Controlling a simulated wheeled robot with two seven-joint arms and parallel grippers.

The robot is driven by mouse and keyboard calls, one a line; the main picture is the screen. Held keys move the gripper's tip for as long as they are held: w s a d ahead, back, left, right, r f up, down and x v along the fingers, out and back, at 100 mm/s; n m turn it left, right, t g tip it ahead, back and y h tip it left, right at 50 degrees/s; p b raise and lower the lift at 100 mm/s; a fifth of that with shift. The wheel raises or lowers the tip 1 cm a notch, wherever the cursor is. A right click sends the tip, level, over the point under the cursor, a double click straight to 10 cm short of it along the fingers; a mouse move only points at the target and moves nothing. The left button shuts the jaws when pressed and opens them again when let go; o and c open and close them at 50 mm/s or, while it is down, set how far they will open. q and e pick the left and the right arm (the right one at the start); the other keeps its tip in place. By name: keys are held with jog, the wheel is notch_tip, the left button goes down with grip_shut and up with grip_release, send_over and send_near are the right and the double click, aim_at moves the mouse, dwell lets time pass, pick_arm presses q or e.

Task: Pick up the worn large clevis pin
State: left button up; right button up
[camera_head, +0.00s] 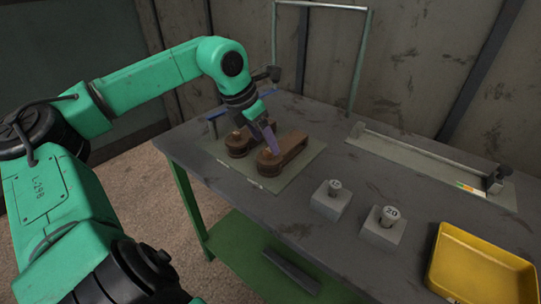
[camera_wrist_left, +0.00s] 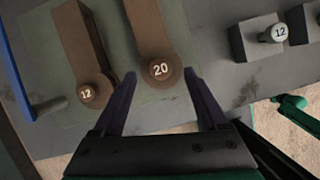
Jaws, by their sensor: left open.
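The large clevis pin is marked 20 (camera_wrist_left: 160,69) and sits in the end of a brown link (camera_wrist_left: 149,25); only its pale round face shows. My left gripper (camera_wrist_left: 160,74) is open, with one purple finger on each side of the link's rounded end. I cannot tell whether they touch it. In the head view my left gripper (camera_head: 272,137) is over the brown links, and a finger partly hides the pin end of the nearer link (camera_head: 286,152). A smaller pin marked 12 (camera_wrist_left: 86,92) sits in the other brown link (camera_wrist_left: 78,35). My right gripper is not seen.
Both links lie on a greenish mat (camera_head: 270,183). Grey blocks hold a pin marked 12 (camera_head: 334,186) and one marked 20 (camera_head: 391,212). A yellow tray (camera_head: 444,288) is at the right.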

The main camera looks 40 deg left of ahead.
aim_at(269, 150)
pick_arm(q)
jog(key=x, duration=0.2)
jog(key=shift+d+f+p, duration=0.15)
jog(key=shift+f+p, duration=0.15)
jog(key=shift+f, duration=0.1)
jog(key=shift+w+f, duration=0.2)
jog(key=shift+f, duration=0.05)
grip_shut()
jog(key=shift+r, duration=0.1)
notch_tip(269, 150, up, 20)
jog(key=p, duration=0.2)
